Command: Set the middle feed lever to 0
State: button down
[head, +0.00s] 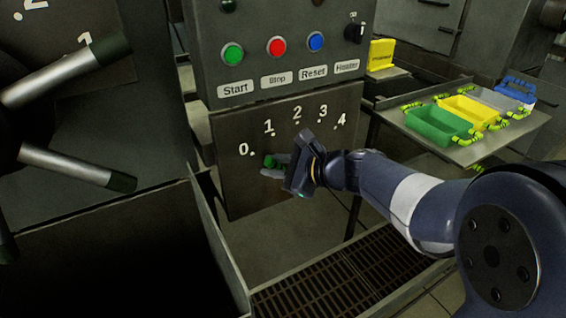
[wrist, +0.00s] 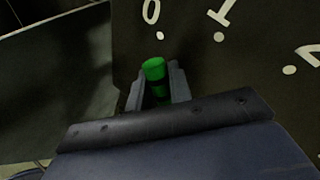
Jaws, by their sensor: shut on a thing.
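The middle feed lever has a green tip (head: 270,161), seen in front of the dark dial plate (head: 235,190) marked 0 to 4. My gripper (head: 278,168) is shut on the lever. In the wrist view the green lever tip (wrist: 154,69) shows between the two fingers of my gripper (wrist: 158,90). The 0 mark (head: 246,150) lies up and left of the lever tip in the head view. In the wrist view the 0 mark (wrist: 151,12) is just above the tip. The rest of the lever is hidden behind my gripper.
Above the plate is a control box (head: 290,15) with green, red and blue buttons. A large spoked handwheel (head: 70,75) stands at the left. A shelf with green, yellow and blue bins (head: 435,124) is at the right. A floor grate (head: 320,290) lies below.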

jog(key=shift+s+a+f+n+h, duration=0.3)
jog(key=shift+a+f, duration=0.05)
jog(key=shift+f, duration=0.1)
jog(key=c, duration=1.6)
grip_release()
jog(key=v, duration=1)
jog(key=shift+s+d, duration=0.25)
jog(key=shift+d, duration=0.05)
jog(key=x, duration=1.1)
jog(key=shift+r, duration=0.15)
jog(key=shift+w+d+r, duration=0.1)
jog(key=shift+d+r, duration=0.1)
